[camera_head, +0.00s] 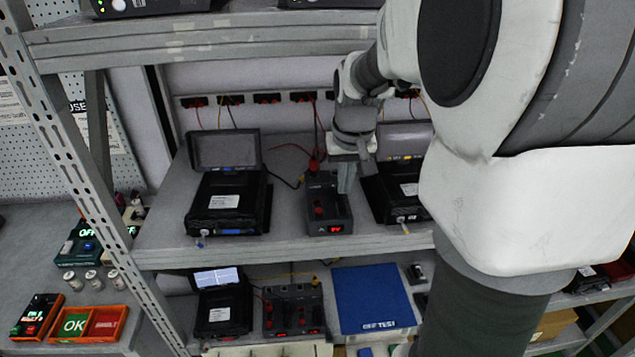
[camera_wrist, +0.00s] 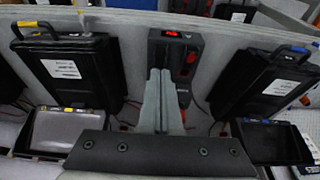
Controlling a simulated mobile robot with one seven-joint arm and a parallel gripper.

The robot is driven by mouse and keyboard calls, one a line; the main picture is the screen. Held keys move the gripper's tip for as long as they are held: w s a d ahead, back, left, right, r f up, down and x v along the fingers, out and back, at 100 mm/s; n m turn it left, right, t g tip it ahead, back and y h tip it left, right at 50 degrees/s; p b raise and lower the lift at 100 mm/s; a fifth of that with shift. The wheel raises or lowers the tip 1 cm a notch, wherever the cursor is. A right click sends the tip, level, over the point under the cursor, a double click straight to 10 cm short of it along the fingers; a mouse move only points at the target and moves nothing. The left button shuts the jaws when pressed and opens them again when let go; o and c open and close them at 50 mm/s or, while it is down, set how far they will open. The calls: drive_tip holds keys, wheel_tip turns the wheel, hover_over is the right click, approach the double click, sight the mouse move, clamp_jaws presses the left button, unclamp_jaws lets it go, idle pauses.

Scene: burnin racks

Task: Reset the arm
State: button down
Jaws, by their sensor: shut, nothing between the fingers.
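My gripper (camera_head: 346,176) is at the middle shelf in the head view, in front of my arm's wrist and just over the right side of a small dark power unit (camera_head: 322,214) with red knobs and a red display. In the wrist view my gripper (camera_wrist: 163,75) points at the same power unit (camera_wrist: 172,36), its fingers closed together and empty. The fingers overlap the unit in both views; I cannot tell whether they touch it.
Black cases with raised screens stand left (camera_head: 228,206) and right (camera_head: 378,190) of the unit, close by. The upper shelf (camera_head: 200,40) hangs above. Below are another case (camera_head: 222,312) and a blue mat (camera_head: 374,292). Cables run behind the unit.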

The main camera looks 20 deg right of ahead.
drive_tip(key=s+a+r+n+t, duration=0.1)
drive_tip(key=s+a+r, duration=0.1)
drive_tip(key=s+a, duration=0.4)
drive_tip(key=s+a+r+n+t, duration=0.2)
drive_tip(key=s+a, duration=0.4)
drive_tip(key=s, duration=0.6)
drive_tip(key=shift+s+a+r+y, duration=0.2)
drive_tip(key=shift+r+y, duration=0.2)
drive_tip(key=shift+r, duration=0.3)
drive_tip(key=shift+d, duration=0.1)
